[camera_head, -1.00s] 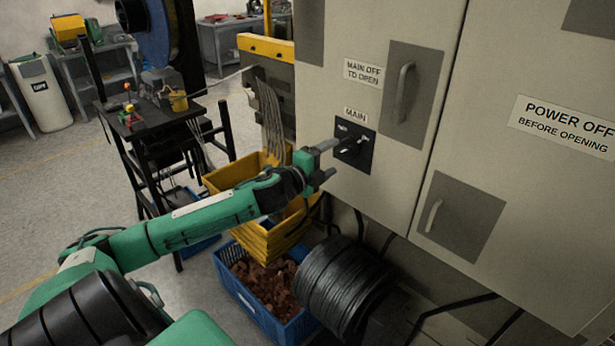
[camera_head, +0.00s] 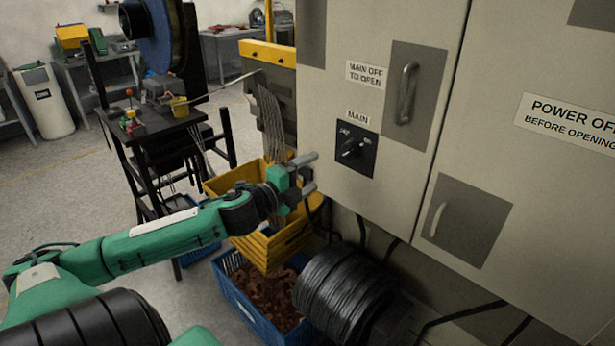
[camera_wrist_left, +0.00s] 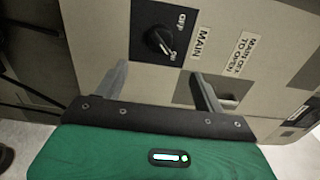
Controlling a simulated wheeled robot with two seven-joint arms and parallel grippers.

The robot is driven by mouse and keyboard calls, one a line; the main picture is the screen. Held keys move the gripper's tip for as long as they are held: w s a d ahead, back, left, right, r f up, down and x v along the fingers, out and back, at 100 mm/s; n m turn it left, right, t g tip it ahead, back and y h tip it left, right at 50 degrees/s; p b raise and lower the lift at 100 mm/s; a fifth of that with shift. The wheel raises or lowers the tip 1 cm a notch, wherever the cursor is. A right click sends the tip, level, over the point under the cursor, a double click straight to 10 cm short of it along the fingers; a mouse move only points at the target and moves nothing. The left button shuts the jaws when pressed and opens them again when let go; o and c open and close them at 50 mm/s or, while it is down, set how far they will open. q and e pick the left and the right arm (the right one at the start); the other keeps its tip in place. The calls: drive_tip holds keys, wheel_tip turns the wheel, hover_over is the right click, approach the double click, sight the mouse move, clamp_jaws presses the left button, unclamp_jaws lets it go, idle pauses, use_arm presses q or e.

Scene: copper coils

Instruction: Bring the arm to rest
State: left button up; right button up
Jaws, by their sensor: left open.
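My left gripper (camera_head: 308,174) is open and empty, in front of the grey cabinet and below and left of the main switch. The switch (camera_head: 353,150) is a black square plate with a rotary knob under a MAIN label, and nothing touches it in the head view. In the left wrist view my left gripper's two fingers (camera_wrist_left: 158,88) are apart, with the switch (camera_wrist_left: 163,40) beyond them. The knob there lies slanted, one end toward the ON mark. My right gripper is not in view.
The cabinet door (camera_head: 400,200) has recessed handles and warning labels. Below my left gripper are yellow crates (camera_head: 262,250), a blue crate (camera_head: 235,295) of copper-coloured pieces and a black cable coil (camera_head: 345,285). A dark work stand (camera_head: 150,130) stands behind the arm. Floor at left is open.

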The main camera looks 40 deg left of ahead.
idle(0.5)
